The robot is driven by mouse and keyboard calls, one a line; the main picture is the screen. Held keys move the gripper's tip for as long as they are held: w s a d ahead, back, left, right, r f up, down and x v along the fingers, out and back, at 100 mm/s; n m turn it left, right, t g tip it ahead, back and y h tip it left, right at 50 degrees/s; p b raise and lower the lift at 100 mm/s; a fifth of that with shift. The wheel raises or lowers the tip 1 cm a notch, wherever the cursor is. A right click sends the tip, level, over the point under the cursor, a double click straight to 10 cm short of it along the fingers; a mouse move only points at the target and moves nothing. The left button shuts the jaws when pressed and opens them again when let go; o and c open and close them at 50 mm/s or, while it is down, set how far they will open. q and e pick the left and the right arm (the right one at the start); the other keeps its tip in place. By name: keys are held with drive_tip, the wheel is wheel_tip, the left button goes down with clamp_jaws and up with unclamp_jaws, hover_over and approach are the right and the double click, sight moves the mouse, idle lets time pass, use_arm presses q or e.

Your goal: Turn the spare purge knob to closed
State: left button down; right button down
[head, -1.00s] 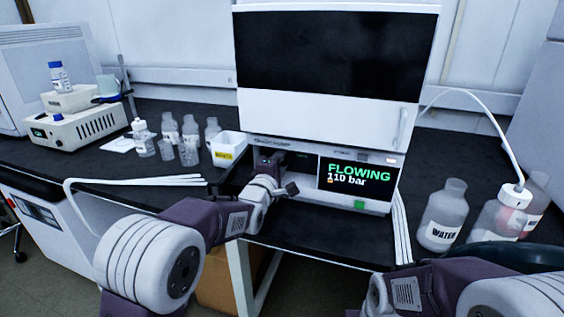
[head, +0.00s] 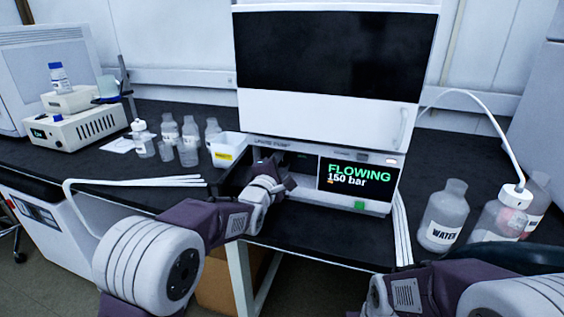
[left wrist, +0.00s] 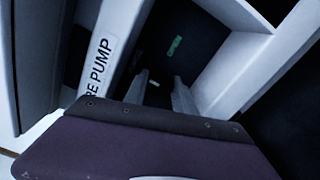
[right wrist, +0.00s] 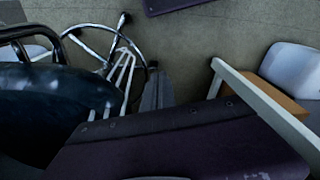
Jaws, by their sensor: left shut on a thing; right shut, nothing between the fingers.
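My left gripper (head: 284,166) reaches into the dark recess in the front of the spare pump, left of its screen (head: 345,177). In the left wrist view its two fingers (left wrist: 160,92) are apart and shut on the purge knob, which is mostly hidden in the dark. Green lettering (left wrist: 174,45), too small to read surely, shows beyond the fingers. The pump's label (left wrist: 101,64) is partly cut off there. The screen reads FLOWING and about 150 bar. My right gripper (right wrist: 158,90) is shut and empty, away from the pump.
A water bottle (head: 442,218) and another tubed bottle (head: 499,216) stand to the right. White tubes (head: 140,181) lie on the bench at left. A wheeled stool base (right wrist: 120,50) is under my right wrist.

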use_arm(q)
drive_tip(key=c, duration=1)
unclamp_jaws()
drive_tip(key=shift+c, duration=0.2)
drive_tip(key=shift+s, duration=0.1)
drive_tip(key=p+v, duration=0.1)
drive_tip(key=v, duration=0.8)
